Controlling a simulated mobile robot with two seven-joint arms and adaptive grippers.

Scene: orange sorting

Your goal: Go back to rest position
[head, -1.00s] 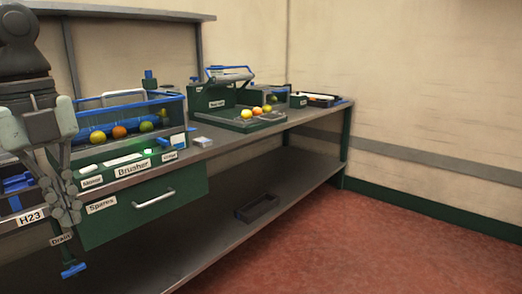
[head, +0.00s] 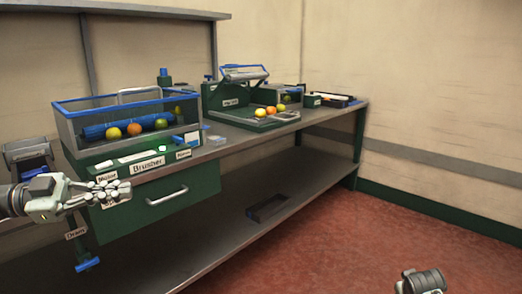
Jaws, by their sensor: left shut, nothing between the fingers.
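My left gripper (head: 122,190) comes in from the left edge and points right. Its fingers are shut and empty, in front of the brusher station and clear of the oranges. Part of the spares drawer label is hidden behind the fingers. At the bottom right edge a grey piece of my right arm shows; its gripper fingers are not visible. Several fruits, orange and greenish, lie in the brusher bin (head: 75,142), one of them an orange fruit (head: 134,129). More fruits, including an orange one (head: 270,111), sit on the green tray station further along the bench.
The bench (head: 335,112) runs from left to back right, with a lower shelf holding a dark crate (head: 268,208). A drawer with a handle (head: 167,196) sits under the brusher. A blue-ended drain lever (head: 87,264) hangs at lower left. The red floor (head: 330,245) is open at right.

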